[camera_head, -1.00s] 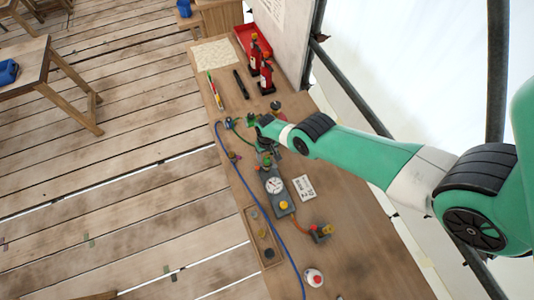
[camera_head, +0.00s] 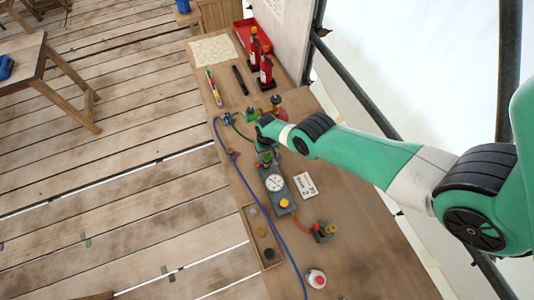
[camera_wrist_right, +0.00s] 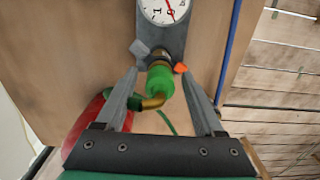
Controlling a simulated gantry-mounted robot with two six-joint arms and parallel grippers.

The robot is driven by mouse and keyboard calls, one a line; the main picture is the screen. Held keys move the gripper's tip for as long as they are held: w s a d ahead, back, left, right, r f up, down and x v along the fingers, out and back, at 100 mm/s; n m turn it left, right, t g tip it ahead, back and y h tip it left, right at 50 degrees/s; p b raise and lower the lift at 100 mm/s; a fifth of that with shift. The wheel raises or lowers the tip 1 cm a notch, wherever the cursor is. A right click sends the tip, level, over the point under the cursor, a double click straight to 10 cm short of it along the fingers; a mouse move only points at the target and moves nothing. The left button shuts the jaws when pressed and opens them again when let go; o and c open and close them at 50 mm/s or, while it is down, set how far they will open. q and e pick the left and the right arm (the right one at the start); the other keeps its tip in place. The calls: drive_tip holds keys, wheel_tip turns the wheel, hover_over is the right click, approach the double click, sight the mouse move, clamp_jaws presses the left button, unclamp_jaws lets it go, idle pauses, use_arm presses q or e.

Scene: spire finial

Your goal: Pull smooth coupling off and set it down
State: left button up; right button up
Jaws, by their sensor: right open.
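A green coupling (camera_wrist_right: 160,82) with a brass elbow below it sits at the end of the grey gauge block (camera_wrist_right: 172,38) in the right wrist view. My right gripper (camera_wrist_right: 160,62) is open, with one finger on each side of the coupling. I cannot tell whether the fingers touch it. My left gripper is not in view.
A blue hose (camera_head: 241,178) runs along the bench's left side, beside a shallow wooden tray (camera_head: 269,258). A white card (camera_head: 305,185) lies right of the gauge. Two red extinguisher-like bottles (camera_head: 266,70) stand at the far end. A red-and-white button (camera_head: 316,279) is at the near end.

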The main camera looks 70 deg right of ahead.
sight(267, 153)
clamp_jaws()
idle(0.4)
idle(0.9)
drive_tip(key=shift+r, duration=0.1)
drive_tip(key=shift+r+p, duration=2.95)
drive_tip(key=shift+p, duration=0.1)
